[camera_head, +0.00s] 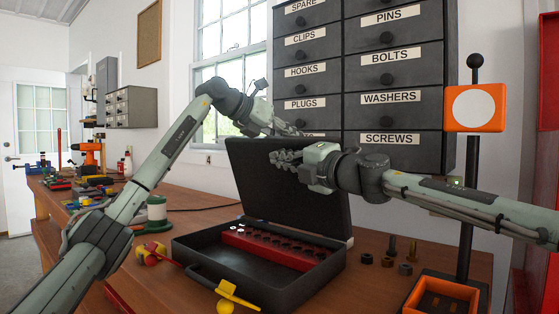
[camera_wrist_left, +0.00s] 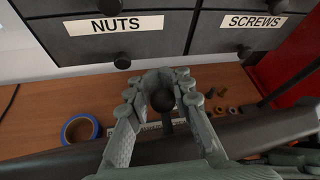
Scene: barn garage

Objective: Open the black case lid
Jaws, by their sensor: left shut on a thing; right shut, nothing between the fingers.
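The black case (camera_head: 262,285) sits on the wooden workbench, with its lid (camera_head: 285,195) standing upright at the back. Its open base shows a red insert (camera_head: 268,250) with round holes. My left gripper (camera_head: 294,131) is at the lid's top edge, its tips partly hidden behind it. In the left wrist view its fingers (camera_wrist_left: 162,98) are shut on a black round-headed piece (camera_wrist_left: 163,101) above the dark lid (camera_wrist_left: 250,131). I cannot tell whether that piece is joined to the lid. My right gripper (camera_head: 284,160) is shut and empty, in front of the lid's upper part.
The drawer cabinet (camera_head: 365,75) hangs close behind the lid. An orange tray (camera_head: 441,294) and a black post with an orange sign (camera_head: 476,107) stand to the right. Blue tape (camera_wrist_left: 80,129) lies behind the case.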

